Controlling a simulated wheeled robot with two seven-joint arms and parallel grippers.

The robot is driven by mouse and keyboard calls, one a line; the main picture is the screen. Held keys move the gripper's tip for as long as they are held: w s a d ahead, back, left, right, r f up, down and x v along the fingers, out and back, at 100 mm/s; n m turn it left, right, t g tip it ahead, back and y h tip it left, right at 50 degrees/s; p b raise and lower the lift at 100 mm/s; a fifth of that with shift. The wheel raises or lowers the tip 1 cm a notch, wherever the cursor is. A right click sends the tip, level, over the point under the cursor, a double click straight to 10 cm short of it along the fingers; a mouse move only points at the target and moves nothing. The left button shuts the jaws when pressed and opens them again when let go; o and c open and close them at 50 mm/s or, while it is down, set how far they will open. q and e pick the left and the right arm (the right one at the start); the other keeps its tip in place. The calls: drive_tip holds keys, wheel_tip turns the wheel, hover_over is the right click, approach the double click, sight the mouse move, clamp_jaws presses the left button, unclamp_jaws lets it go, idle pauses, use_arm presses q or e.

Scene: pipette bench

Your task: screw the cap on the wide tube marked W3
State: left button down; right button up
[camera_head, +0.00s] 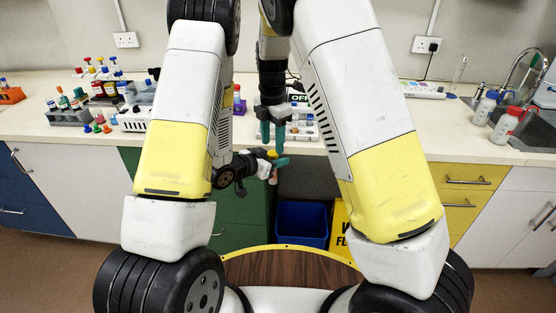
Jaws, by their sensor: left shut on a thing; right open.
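My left gripper (276,162) reaches in from the left, low in front of the bench edge. Its teal fingers are shut on a small tube (273,178), with a yellow part showing at its top. I cannot read a W3 mark on it, nor tell whether the yellow part is a cap. My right gripper (272,131) points straight down just above, with its teal fingers apart and nothing visible between them. Several loose coloured caps (97,128) lie on the bench at the left.
Racks of tubes and bottles (68,116) stand on the left of the worktop (350,141). A white tray (300,130) lies behind my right gripper. Two bottles (505,126) stand by the sink at the right. A blue bin (301,224) is under the bench.

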drive_tip(key=shift+f, duration=1.25)
clamp_jaws()
drive_tip(key=shift+o, duration=0.3)
unclamp_jaws()
drive_tip(key=shift+r, duration=0.1)
drive_tip(key=shift+r, duration=2.2)
drive_tip(key=shift+c, duration=0.2)
drive_tip(key=shift+r, duration=1.75)
